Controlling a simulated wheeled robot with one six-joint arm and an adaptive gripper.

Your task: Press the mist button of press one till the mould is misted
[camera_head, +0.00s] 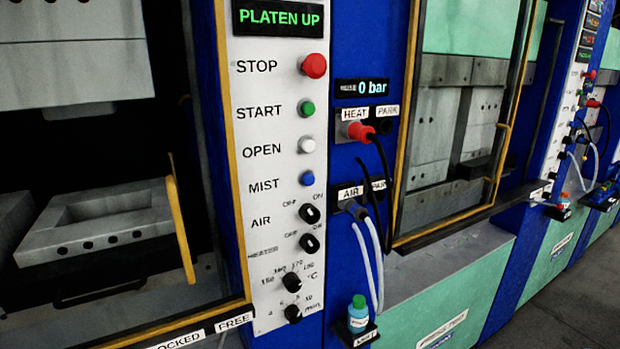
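The blue mist button (308,178) sits beside the word MIST on a white control panel (262,190). It is below the white OPEN button and above the AIR knob. A grey mould (60,243) with a square recess and a row of holes along its front lies inside the press at the left. I cannot tell whether its surface is wet, and no mist shows. The panel's display (279,17) reads PLATEN UP. My gripper is not in view.
A red STOP button (314,65) and a green START button (307,108) are above on the panel. Red heat plug (360,131), air hoses (373,255) and a small bottle (358,314) are to the right. A yellow bar (181,230) stands by the mould. More presses continue rightward.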

